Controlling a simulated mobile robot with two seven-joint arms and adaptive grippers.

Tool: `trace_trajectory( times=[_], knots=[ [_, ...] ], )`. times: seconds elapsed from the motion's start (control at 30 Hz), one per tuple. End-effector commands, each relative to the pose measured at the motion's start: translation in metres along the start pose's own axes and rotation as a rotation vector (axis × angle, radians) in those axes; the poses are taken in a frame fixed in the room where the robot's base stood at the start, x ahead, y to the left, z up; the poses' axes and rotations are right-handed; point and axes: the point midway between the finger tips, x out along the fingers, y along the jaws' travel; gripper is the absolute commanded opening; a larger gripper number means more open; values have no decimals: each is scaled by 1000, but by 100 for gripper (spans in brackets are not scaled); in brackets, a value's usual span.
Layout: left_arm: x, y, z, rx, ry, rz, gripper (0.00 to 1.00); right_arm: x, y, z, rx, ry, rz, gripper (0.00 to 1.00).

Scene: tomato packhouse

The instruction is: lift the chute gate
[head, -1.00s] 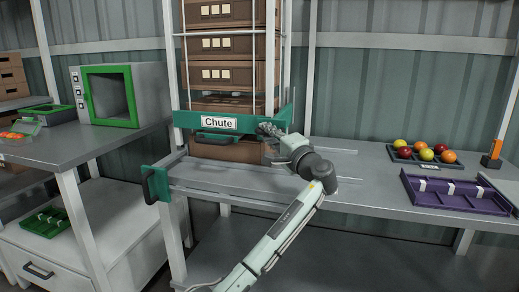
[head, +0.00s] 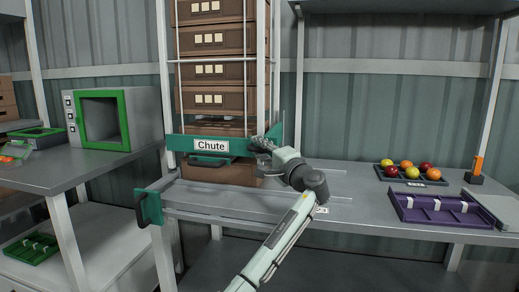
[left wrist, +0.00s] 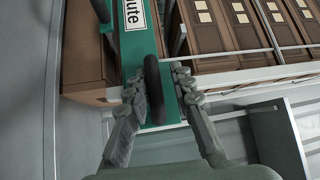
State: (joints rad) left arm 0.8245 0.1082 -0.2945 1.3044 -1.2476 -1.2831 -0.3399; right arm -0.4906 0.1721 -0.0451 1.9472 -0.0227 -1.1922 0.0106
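The chute gate (head: 180,143) is a green bar with a white "Chute" label across the front of a crate stack. It has a dark handle (head: 208,160) below the label. My left gripper (head: 266,143) is at the bar's right end. In the left wrist view, its two fingers (left wrist: 160,88) stand apart on either side of a black upright loop handle (left wrist: 153,90) at the end of the green bar (left wrist: 137,45). A small gap shows beside the right finger. In the head view my gripper hides that handle. My right gripper is not in view.
Brown crates (head: 217,72) are stacked in the chute, one below the bar. A green end piece with a black handle (head: 148,207) is at the bench's left end. A fruit tray (head: 412,181) and a purple tray (head: 440,216) are on the right. The bench (head: 350,205) between is clear.

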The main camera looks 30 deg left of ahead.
Motion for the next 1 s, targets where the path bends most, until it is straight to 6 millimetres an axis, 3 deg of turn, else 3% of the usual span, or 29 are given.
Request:
trace_trajectory(
  times=[0.27,0.7,1.0],
  knots=[
    [-12,2,0,2,2,2,22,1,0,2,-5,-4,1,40],
    [-99,2,0,0,2,3,22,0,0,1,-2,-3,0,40],
    [-120,1,0,1,0,1,22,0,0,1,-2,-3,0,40]
  ],
)
